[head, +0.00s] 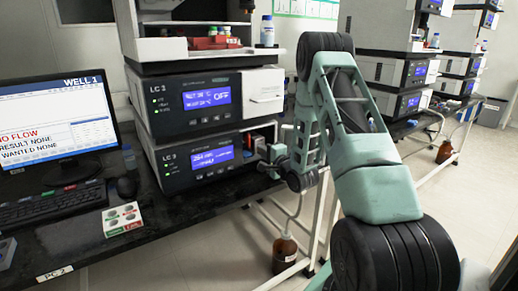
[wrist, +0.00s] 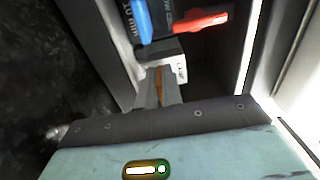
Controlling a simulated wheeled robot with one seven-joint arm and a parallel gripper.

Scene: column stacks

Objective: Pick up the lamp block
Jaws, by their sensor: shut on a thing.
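My gripper (wrist: 158,92) reaches into an open bay in the wrist view. Its narrow fingers are shut on a small block (wrist: 178,68) with a dark grey top and a pale, marked side, which I take for the lamp block. Part of the block is hidden by the fingers. In the head view my gripper (head: 272,166) is at the open right-hand bay of the lower LC unit (head: 205,160). The block cannot be made out there.
Inside the bay, a blue lettered piece (wrist: 140,20) and a red piece (wrist: 200,22) lie just beyond the block. Bay walls stand close on both sides. A monitor (head: 60,120) and keyboard (head: 50,205) are at left. A brown bottle (head: 285,255) stands below the bench.

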